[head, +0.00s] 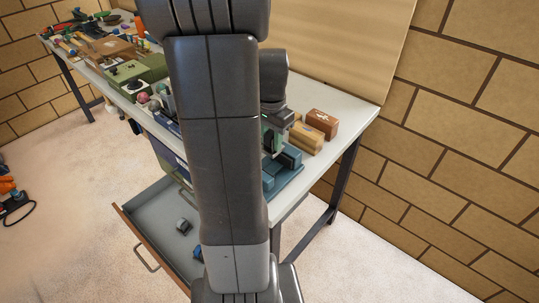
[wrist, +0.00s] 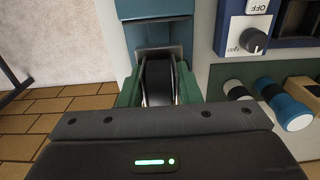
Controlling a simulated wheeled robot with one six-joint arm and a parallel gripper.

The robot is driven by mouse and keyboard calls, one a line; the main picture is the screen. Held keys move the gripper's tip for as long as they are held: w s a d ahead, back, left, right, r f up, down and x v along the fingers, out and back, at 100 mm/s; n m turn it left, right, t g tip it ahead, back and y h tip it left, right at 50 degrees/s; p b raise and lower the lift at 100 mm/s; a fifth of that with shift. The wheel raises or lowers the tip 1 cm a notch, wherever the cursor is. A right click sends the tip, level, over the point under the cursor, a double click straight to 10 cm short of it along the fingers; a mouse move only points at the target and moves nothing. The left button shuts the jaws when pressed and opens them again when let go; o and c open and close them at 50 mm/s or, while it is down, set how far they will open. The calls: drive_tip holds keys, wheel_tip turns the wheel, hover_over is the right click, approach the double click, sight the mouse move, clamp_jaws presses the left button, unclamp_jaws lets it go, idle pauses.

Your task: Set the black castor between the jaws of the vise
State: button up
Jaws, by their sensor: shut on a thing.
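My gripper (wrist: 159,92) is shut on the black castor (wrist: 158,80), with a green finger on either side of its dark wheel and grey metal fork. In the head view my gripper (head: 270,139) is partly hidden behind my own arm, just past the blue vise (head: 287,173) at the near right end of the workbench. In the wrist view a blue part of the vise (wrist: 155,9) lies right above the castor in the picture. I cannot tell whether the castor touches the vise or sits between its jaws.
A brown box (head: 323,122) and a tan block (head: 306,138) stand behind the vise on the workbench (head: 354,108). A knobbed device (wrist: 247,35) and a blue-and-white cylinder (wrist: 284,103) are close on the right. An open drawer (head: 150,215) holds small parts. Clutter fills the bench's far left.

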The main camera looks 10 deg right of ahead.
sight(271, 133)
wheel_tip(271, 133, down, 8)
drive_tip(key=shift+r, duration=0.25)
drive_tip(key=shift+f, duration=0.15)
drive_tip(key=o, duration=1.1)
drive_tip(key=shift+c, duration=0.2)
wheel_tip(271, 133, up, 12)
drive_tip(key=shift+r, duration=0.2)
